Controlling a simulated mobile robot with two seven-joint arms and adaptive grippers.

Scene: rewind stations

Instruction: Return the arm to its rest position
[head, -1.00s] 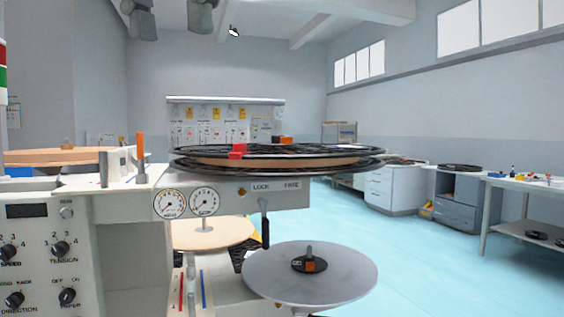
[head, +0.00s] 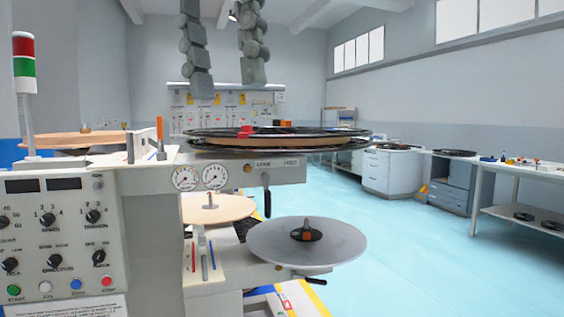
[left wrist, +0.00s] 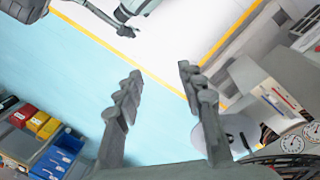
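My left gripper (head: 225,80) hangs down from the top of the head view, its two grey jointed fingers spread apart. In the left wrist view it (left wrist: 160,75) is open with nothing between the fingers. It appears above the black film reel (head: 345,135) on the rewind station (head: 150,220), with a visible gap in the picture. A red piece (head: 245,132) sits on that reel. My right gripper does not show clearly in either view.
A grey round plate (head: 335,245) and a tan disc (head: 230,207) sit lower on the station. A light tower (head: 24,60) stands at left. Cabinets (head: 390,170) and a worktable (head: 525,172) are at right. Blue floor between is clear.

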